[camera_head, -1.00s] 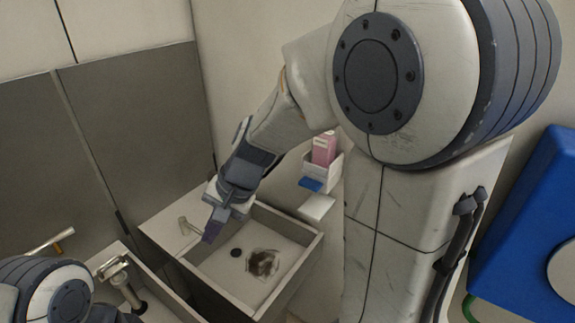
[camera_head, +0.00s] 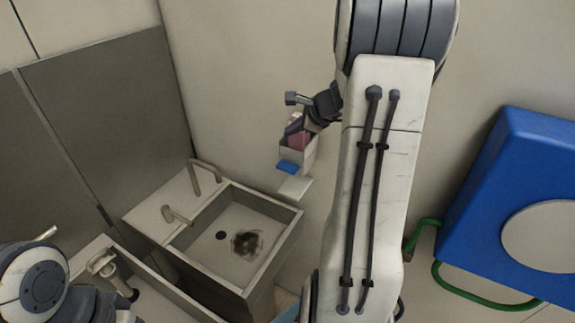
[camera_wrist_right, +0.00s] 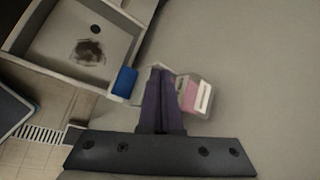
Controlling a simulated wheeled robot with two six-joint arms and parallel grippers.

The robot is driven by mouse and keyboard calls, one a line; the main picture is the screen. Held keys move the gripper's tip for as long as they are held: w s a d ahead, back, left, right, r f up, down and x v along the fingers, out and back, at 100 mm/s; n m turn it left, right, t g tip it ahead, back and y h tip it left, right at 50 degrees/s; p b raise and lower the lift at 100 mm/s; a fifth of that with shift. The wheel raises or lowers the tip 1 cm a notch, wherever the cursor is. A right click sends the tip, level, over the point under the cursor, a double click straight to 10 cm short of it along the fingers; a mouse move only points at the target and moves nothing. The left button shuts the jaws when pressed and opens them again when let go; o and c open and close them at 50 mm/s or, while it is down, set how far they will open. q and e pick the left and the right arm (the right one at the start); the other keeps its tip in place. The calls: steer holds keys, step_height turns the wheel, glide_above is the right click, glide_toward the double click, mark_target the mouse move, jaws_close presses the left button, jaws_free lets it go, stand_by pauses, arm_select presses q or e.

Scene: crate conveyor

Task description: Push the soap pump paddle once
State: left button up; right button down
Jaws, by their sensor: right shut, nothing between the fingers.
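The soap pump is a pale box on the wall (camera_head: 308,157) with a pink container (camera_head: 299,140) inside and a blue paddle (camera_head: 287,168) at its lower front. My right gripper (camera_head: 294,126) is above the box, apart from the paddle. In the right wrist view its purple fingers (camera_wrist_right: 161,88) are shut and empty. They appear between the blue paddle (camera_wrist_right: 124,82) on the left and the pink container (camera_wrist_right: 189,95) on the right. I cannot tell whether they touch the box. My left arm shows at lower left, but its gripper is not in view.
A white ledge (camera_head: 294,189) sits below the paddle. A sink (camera_head: 260,202) with a tap (camera_head: 177,215) stands below left, with a dark stain in its basin. Open space lies above the sink.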

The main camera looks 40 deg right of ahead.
steer(key=b, duration=0.7)
glide_above(287, 165)
steer(key=s, duration=0.2)
steer(key=f, duration=0.7)
steer(key=shift+w+d+f, duration=0.2)
steer(key=shift+w+f, duration=0.05)
steer(key=shift+f, duration=0.05)
steer(key=shift+f+b, duration=0.4)
steer(key=shift+f, duration=0.2)
stand_by(0.4)
steer(key=shift+f+b, duration=0.4)
steer(key=shift+b, duration=0.1)
steer(key=shift+f+b, duration=0.85)
steer(key=shift+f, duration=0.05)
stand_by(0.7)
stand_by(0.3)
steer(key=shift+r+p, duration=1.05)
steer(key=shift+r, duration=0.25)
